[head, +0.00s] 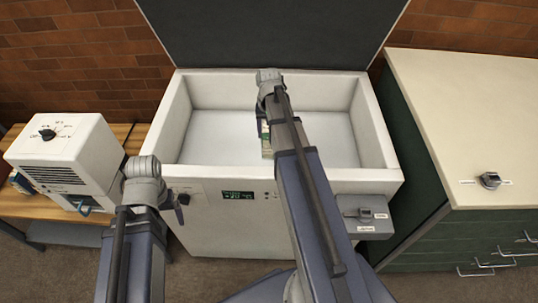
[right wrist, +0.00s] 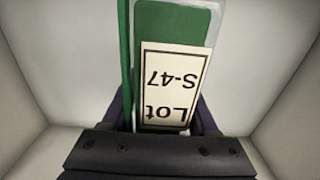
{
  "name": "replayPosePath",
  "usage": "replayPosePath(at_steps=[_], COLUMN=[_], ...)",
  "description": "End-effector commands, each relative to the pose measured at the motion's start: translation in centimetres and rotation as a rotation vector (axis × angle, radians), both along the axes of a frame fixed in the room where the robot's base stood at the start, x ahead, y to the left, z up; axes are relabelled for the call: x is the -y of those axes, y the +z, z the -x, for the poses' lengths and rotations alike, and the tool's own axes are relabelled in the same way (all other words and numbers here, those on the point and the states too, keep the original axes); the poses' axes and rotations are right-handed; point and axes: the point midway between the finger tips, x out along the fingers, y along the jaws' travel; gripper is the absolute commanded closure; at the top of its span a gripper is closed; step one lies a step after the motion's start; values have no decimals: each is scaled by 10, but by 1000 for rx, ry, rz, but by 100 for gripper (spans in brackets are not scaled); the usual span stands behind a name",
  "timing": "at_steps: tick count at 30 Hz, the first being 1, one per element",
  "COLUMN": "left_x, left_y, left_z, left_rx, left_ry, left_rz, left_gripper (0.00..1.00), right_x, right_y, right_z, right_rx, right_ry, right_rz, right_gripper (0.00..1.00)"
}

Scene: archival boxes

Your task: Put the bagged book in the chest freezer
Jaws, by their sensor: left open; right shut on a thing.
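The bagged book (right wrist: 215,25) is green, in a clear bag, with a white label reading "Lot S-47", upside down in the right wrist view. My right gripper (right wrist: 165,120) is shut on it. In the head view the book (head: 266,147) shows as a small strip below my right gripper (head: 262,118), inside the opening of the chest freezer (head: 225,220). I cannot tell whether the book touches the freezer floor. The freezer is white, with its dark lid (head: 270,30) raised. My left gripper (head: 168,202) is open at the freezer's front left, mostly hidden by its arm.
A white machine with a dial (head: 75,150) stands on a wooden bench (head: 35,205) at left. A green cabinet with a pale top (head: 470,110) stands at right. A grey box with a switch (head: 365,215) sits on the freezer's front right. The freezer's visible floor is bare.

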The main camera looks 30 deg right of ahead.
Motion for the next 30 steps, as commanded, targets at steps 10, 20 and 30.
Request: replayPosePath(at_steps=[10, 20, 30], left_x=[0, 0, 0], left_y=[-10, -56, -66], left_z=[0, 0, 0], left_rx=[0, 0, 0], left_ry=[0, 0, 0], left_rz=[0, 0, 0], left_gripper=[10, 10, 10], right_x=[0, 0, 0], right_y=[-10, -56, -66], right_z=[0, 0, 0], right_rx=[0, 0, 0], right_ry=[0, 0, 0], right_rz=[0, 0, 0], right_gripper=[100, 100, 100])
